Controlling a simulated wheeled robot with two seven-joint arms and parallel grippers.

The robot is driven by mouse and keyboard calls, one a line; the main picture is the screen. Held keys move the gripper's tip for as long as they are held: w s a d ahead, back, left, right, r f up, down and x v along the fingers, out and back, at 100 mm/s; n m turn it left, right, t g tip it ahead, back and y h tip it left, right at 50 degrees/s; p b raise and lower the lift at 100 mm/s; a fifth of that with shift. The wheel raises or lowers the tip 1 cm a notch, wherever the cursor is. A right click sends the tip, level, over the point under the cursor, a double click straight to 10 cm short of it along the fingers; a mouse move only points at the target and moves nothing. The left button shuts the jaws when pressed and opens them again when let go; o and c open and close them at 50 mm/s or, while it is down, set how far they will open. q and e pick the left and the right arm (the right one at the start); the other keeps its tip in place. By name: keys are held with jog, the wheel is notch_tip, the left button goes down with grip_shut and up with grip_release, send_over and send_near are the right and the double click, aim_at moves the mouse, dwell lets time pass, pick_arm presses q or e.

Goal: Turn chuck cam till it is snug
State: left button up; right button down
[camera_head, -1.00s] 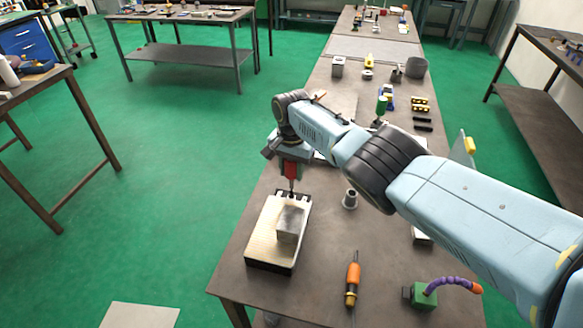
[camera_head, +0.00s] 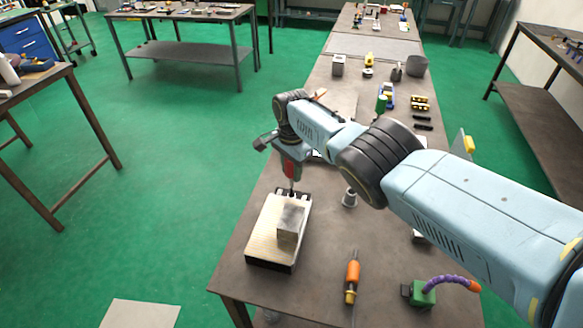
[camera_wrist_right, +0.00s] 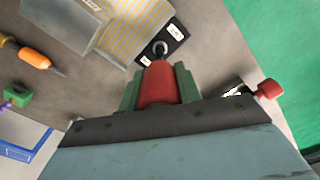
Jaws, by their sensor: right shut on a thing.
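The chuck (camera_head: 262,232) is a low block with a pale yellow striped top and dark sides, near the bench's left edge. Its striped top also shows in the wrist view (camera_wrist_right: 140,25). A grey metal block (camera_head: 291,222) sits on it. My right gripper (camera_head: 291,168) is shut on the red handle (camera_wrist_right: 158,84) of a tool, with green fingertips on both sides. The tool stands over the chuck's far end, its shaft pointing down at the dark cam area (camera_wrist_right: 161,47). I cannot tell how deep the tip sits. My left gripper is out of view.
An orange-handled screwdriver (camera_head: 353,274) and a green fixture with a purple hose (camera_head: 424,293) lie on the near bench. A grey cylinder part (camera_head: 349,197) stands right of the chuck. Several parts stand further back. Open green floor lies to the left.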

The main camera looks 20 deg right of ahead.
jog(key=shift+m, duration=1.1)
jog(key=shift+m, duration=1.7)
jog(key=m, duration=0.3)
jog(key=shift+r, duration=0.15)
